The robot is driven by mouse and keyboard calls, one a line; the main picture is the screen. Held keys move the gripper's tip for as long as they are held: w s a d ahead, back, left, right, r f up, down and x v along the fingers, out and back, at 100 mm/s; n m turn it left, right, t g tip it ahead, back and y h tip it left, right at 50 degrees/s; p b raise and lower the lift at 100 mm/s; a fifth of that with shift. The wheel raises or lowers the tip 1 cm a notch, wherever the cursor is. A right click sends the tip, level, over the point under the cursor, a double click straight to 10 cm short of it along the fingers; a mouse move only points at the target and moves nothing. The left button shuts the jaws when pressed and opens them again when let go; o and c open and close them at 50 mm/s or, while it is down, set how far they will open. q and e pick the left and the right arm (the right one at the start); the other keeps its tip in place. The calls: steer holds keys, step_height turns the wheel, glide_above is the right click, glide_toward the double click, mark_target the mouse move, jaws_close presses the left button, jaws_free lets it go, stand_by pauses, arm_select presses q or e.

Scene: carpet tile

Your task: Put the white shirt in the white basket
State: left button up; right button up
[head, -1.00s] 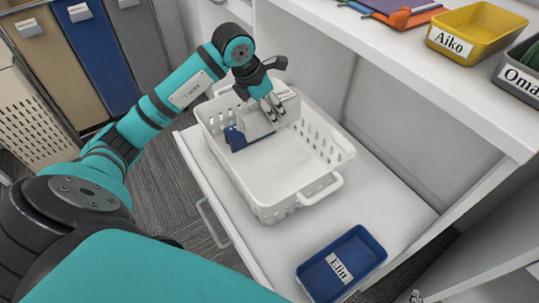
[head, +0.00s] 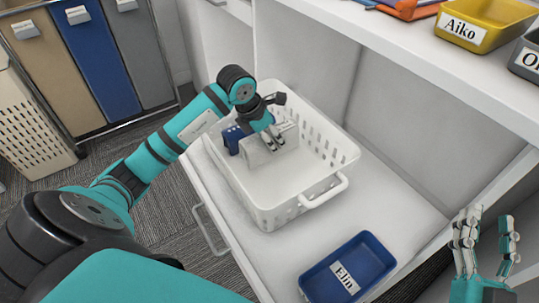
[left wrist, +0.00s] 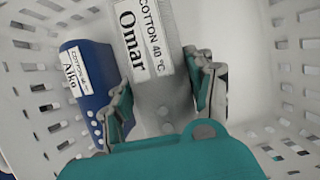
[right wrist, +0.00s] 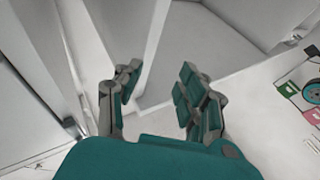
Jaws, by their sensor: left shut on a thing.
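The white shirt (head: 258,153) is a folded pale grey-white bundle inside the white basket (head: 262,213). My left gripper (head: 274,142) reaches down into the basket and is shut on this shirt. In the left wrist view the shirt (left wrist: 152,92) stands between the two fingers (left wrist: 163,100), with a label reading "Omar" and "COTTON 40 °C". Whether its lower edge touches the basket floor is hard to tell. My right gripper (head: 486,245) is open and empty at the lower right; its spread fingers also show in the right wrist view (right wrist: 158,100).
A blue folded item (head: 233,138) labelled "Aiko" stands in the basket beside the shirt. A blue tray (head: 372,262) labelled "Elin" lies at the front. A yellow tray (head: 483,22) sits on the shelf (head: 430,60) above right. The basket's near half is empty.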

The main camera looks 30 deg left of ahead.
arm_select(q)
steer(key=shift+f, duration=0.65)
step_height(320, 180, down, 4)
steer(key=shift+r+b, duration=0.1)
steer(key=shift+b, duration=0.65)
arm_select(e)
steer(key=s+r+t+y, duration=0.1)
steer(key=s+r+t, duration=0.3)
steer(key=r, duration=0.2)
steer(key=shift+t+y, duration=0.3)
steer(key=shift+y, duration=0.1)
steer(key=shift+d+r, duration=0.1)
steer(key=shift+r, duration=0.05)
arm_select(q)
steer(key=o, duration=1.3)
steer(key=shift+c, duration=0.2)
arm_select(e)
steer(key=shift+s, duration=0.1)
